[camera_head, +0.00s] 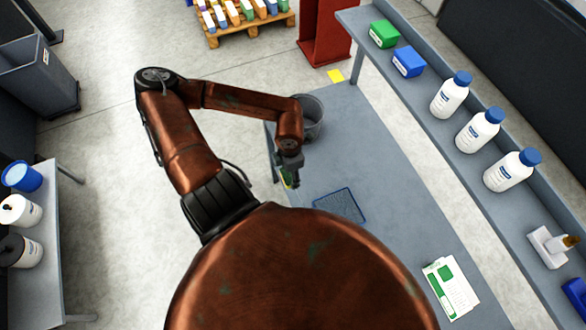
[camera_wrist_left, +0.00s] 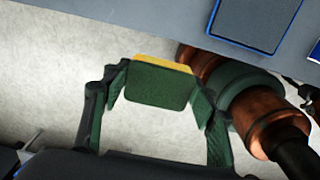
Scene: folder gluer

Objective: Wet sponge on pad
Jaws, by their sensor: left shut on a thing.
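My left gripper (camera_head: 290,181) is shut on the sponge (camera_wrist_left: 158,84), which shows a dark green face and a yellow edge between the two green fingers in the left wrist view. In the head view only a small yellow-green bit of it shows at the gripper. The gripper is at the table's left edge, left of the pad and apart from it. The pad (camera_head: 340,205) is a dark flat rectangle with a blue rim, lying on the table; it also shows in the left wrist view (camera_wrist_left: 255,22). My right gripper is not in view.
A grey bucket (camera_head: 310,117) stands just beyond the gripper, partly hidden by my arm. A green-and-white carton (camera_head: 450,289) lies on the grey table (camera_head: 385,150). White bottles with blue caps (camera_head: 478,130) line the shelf at right. The table beyond the pad is clear.

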